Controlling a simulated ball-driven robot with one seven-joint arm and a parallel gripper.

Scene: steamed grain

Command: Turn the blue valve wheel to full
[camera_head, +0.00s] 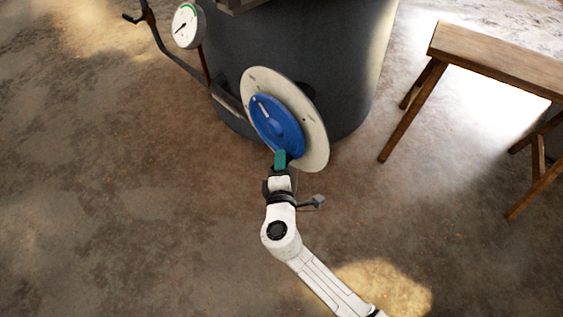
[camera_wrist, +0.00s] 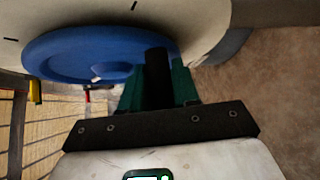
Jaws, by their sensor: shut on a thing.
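The blue valve wheel (camera_head: 276,126) sits in front of a cream dial plate (camera_head: 312,135) on the side of a dark drum. A pale mark shows on the wheel's upper left part. In the wrist view the blue wheel (camera_wrist: 75,55) fills the upper left, with the plate (camera_wrist: 205,18) behind it. My gripper (camera_head: 281,157) is at the wheel's lower edge. Its teal fingers are shut on a dark upright handle (camera_wrist: 157,75) at the wheel's rim. The fingers hide part of the handle. Dark tick marks show on the plate.
A dark drum (camera_head: 350,60) stands behind the plate. A round white gauge (camera_head: 186,25) on a pipe is at its upper left. A wooden bench (camera_head: 500,62) stands to the right. The floor on the left is clear.

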